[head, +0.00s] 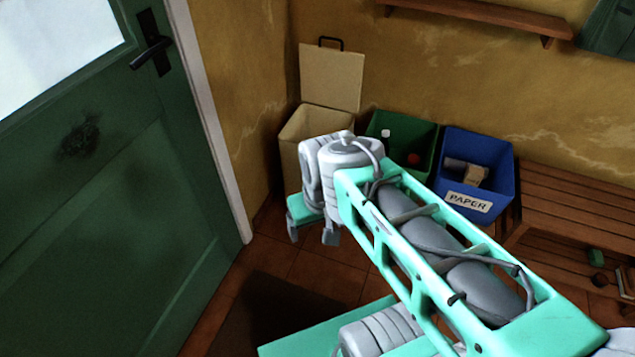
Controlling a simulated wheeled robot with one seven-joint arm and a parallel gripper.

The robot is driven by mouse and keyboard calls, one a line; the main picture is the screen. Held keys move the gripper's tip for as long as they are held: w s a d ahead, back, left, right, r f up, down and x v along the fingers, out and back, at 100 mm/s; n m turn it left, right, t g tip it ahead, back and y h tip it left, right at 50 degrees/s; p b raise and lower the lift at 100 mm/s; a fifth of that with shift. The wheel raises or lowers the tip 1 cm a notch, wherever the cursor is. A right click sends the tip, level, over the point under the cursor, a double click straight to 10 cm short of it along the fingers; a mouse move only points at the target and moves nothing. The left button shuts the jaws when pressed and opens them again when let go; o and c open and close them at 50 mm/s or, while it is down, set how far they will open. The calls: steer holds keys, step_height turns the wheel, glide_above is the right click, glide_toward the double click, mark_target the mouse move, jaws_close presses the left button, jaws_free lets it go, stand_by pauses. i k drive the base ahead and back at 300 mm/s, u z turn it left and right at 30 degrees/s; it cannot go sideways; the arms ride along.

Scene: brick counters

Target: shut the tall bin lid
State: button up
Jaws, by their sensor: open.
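The tall bin (303,126) is cream coloured and stands in the corner by the wall. Its lid (331,76) is open, upright behind the bin, with a dark handle (331,40) on its top edge. My gripper (312,237) is open and empty, its two grey fingers pointing down. In the picture it is below the bin, in front of it and apart from the lid. My arm hides the bin's lower right part.
A green bin (409,128) with bottles and a blue paper bin (498,150) stand to the right. A wooden bench (580,205) is further right, a shelf (480,14) above. A green door (110,210) is on the left. A dark mat (262,318) lies on the tiled floor.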

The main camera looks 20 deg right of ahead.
mark_target(332, 78)
steer(key=z, duration=0.35)
steer(key=i, duration=1.05)
steer(key=u, duration=0.35)
